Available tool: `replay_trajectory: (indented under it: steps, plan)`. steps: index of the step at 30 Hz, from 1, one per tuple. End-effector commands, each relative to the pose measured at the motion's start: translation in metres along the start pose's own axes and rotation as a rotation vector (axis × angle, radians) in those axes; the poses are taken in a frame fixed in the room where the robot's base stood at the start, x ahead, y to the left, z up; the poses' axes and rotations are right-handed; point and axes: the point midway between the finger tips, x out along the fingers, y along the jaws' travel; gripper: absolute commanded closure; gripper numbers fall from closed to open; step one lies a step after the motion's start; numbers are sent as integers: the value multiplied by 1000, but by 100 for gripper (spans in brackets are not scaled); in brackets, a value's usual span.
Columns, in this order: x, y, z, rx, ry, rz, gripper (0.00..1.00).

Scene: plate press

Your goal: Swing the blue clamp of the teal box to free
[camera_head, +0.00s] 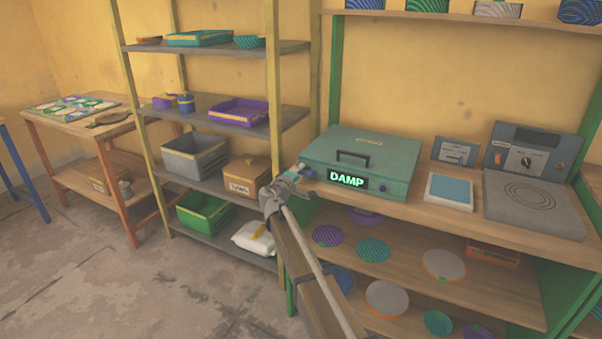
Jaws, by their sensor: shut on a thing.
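The teal box (365,155) sits closed on the wooden bench, with a dark handle on its lid and a lit sign reading DAMP (347,180) on its front. The blue clamp (309,172) shows as a small blue-purple piece at the box's left front corner. My gripper (299,174) is at that corner, shut on the clamp. The fingers are small in this view and partly cover the clamp, so its exact angle is hard to tell.
Right of the box are a small grey sign (455,151), a white-and-blue pad (449,190) and a grey device with a round plate (530,203). Patterned discs (327,236) lie on the shelf below. A shelf rack with bins (194,155) stands to the left.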

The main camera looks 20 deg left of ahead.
Motion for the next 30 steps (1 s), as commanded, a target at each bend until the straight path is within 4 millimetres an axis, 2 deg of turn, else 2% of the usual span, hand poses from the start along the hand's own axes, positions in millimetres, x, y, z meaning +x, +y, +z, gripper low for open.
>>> replay_trajectory:
  steps: [9,23,24,27,30]
  plan:
    - [0,-3,0,-132,0,-1,100]
    - [0,-3,0,-153,1,-1,100]
    - [0,-3,0,-153,1,-1,65]
    - [0,-3,0,-153,1,0,46]
    - [0,-3,0,-152,1,0,46]
